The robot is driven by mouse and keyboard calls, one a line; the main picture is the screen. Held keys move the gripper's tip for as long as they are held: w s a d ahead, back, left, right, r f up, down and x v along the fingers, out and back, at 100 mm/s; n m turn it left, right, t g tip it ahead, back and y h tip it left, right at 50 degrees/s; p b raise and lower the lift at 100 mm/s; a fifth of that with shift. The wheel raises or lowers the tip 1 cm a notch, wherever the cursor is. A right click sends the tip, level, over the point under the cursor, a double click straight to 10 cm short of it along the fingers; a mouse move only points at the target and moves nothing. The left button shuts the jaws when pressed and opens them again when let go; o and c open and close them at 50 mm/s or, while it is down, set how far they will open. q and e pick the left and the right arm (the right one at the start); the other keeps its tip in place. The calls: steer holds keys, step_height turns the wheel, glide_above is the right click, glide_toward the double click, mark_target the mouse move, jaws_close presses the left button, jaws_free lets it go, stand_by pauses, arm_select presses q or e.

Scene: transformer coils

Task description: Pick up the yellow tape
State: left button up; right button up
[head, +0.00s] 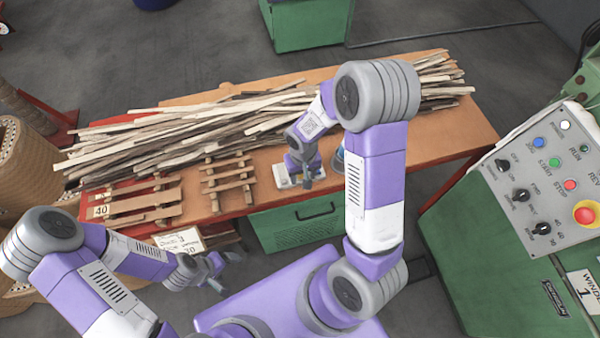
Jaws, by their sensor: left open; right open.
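I cannot make out the yellow tape for certain. A small pale item with a yellowish tint (284,177) lies at the front edge of the wooden table (430,140), and my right gripper (307,178) is over or beside it and partly covers it. My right gripper points down and is open; whether it touches anything is not clear. My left gripper (222,270) is open and empty, low in front of the table and well away from that item.
Long wooden strips (200,125) cover the table's back. Small slatted wooden frames (230,183) lie at its front left. A bluish round item (338,160) sits right of my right gripper. A green drawer (300,222) is below. A control panel (545,185) stands at right.

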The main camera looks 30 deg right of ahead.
jaws_close()
steer(key=shift+r, duration=0.1)
stand_by(0.4)
